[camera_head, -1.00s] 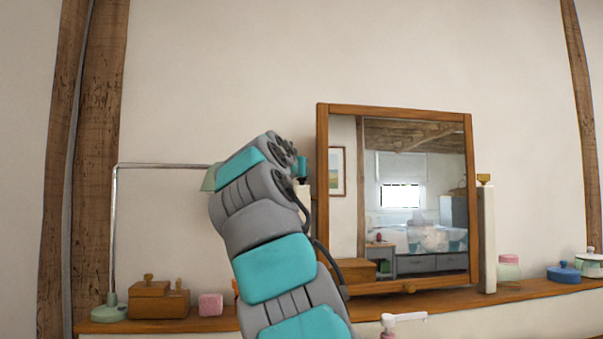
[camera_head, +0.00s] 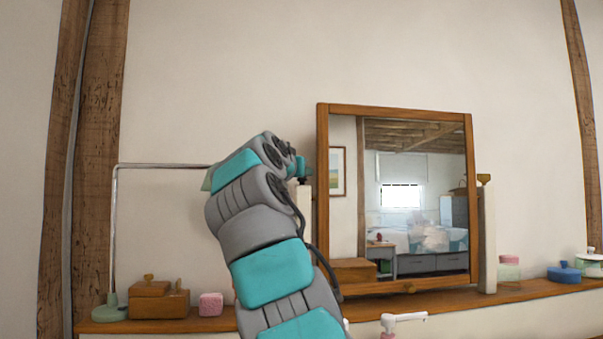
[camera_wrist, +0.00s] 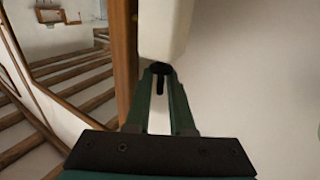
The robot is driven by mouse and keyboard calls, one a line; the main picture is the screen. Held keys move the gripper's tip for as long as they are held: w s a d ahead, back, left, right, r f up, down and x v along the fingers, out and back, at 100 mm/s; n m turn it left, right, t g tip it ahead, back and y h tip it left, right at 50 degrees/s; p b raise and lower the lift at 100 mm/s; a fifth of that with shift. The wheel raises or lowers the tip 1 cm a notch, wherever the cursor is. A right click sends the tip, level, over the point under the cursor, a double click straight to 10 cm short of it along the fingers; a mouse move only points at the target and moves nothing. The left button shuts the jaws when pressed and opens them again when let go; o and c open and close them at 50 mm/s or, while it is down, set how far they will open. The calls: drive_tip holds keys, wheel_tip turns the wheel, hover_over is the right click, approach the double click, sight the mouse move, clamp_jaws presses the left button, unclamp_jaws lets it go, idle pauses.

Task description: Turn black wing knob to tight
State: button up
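The black wing knob (camera_wrist: 160,88) sits at the end of a cream post (camera_wrist: 165,28) in the wrist view. My gripper (camera_wrist: 160,76) has its two green fingers on either side of the knob. In the head view the knob (camera_head: 304,181) is a small dark spot on top of the left post (camera_head: 305,210), just below my gripper (camera_head: 302,168). The knob's far side and the exact fingertip contact are hidden.
A wood-framed mirror (camera_head: 322,200) stands close to the right of my arm. A second post with a brass-coloured knob (camera_head: 484,179) is at its right.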

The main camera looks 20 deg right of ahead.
drive_tip(key=b+v, duration=0.2)
drive_tip(key=v, duration=0.5)
drive_tip(key=shift+s+a+b, duration=0.25)
drive_tip(key=shift+s+b, duration=0.05)
drive_tip(key=shift+b, duration=0.05)
drive_tip(key=shift+o, duration=0.2)
